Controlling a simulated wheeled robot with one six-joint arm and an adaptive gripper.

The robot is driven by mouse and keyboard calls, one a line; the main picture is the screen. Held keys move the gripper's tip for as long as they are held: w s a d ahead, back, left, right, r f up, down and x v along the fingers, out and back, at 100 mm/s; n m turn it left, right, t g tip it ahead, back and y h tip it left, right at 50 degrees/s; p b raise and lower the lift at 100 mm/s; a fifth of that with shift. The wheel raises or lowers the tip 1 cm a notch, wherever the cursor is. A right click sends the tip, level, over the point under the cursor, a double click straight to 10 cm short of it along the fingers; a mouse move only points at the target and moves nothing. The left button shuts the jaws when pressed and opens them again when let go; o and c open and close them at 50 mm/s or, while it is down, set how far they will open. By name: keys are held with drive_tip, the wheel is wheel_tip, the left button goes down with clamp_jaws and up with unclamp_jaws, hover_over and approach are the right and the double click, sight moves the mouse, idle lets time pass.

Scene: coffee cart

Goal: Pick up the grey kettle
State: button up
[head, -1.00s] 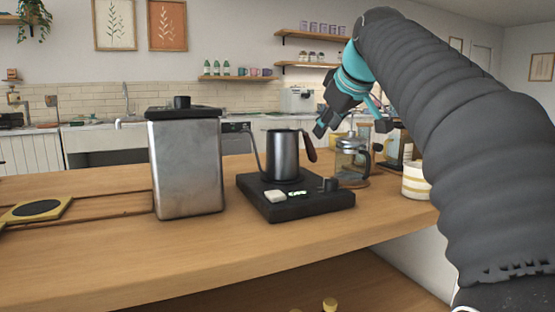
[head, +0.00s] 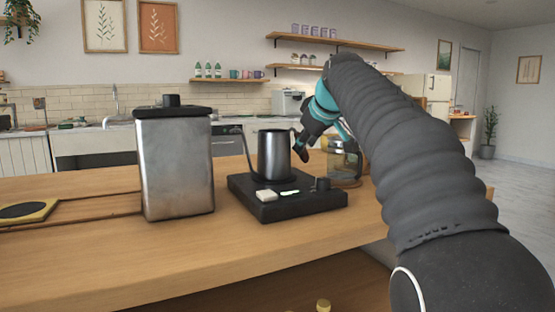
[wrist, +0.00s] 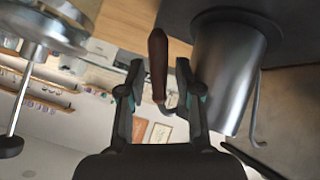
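The grey kettle (head: 273,154) stands upright on a black scale-like base (head: 290,205) on the wooden counter. Its thin spout is on the left. My gripper (head: 302,146) is at the kettle's right side and covers most of the handle in the head view. In the wrist view the kettle's body (wrist: 225,70) fills the upper right. Its dark brown handle (wrist: 158,62) lies between the two fingers of my gripper (wrist: 158,72). The fingers are apart, with a visible gap on each side of the handle.
A tall steel canister (head: 175,165) with a black lid stands left of the kettle. A glass press (head: 345,165) stands close behind my gripper; its metal plunger (wrist: 28,85) shows at left in the wrist view. The counter front (head: 200,245) is clear.

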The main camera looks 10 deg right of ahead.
drive_tip(key=x, duration=0.4)
drive_tip(key=shift+d+f, duration=0.1)
drive_tip(key=shift+d, duration=0.05)
clamp_jaws()
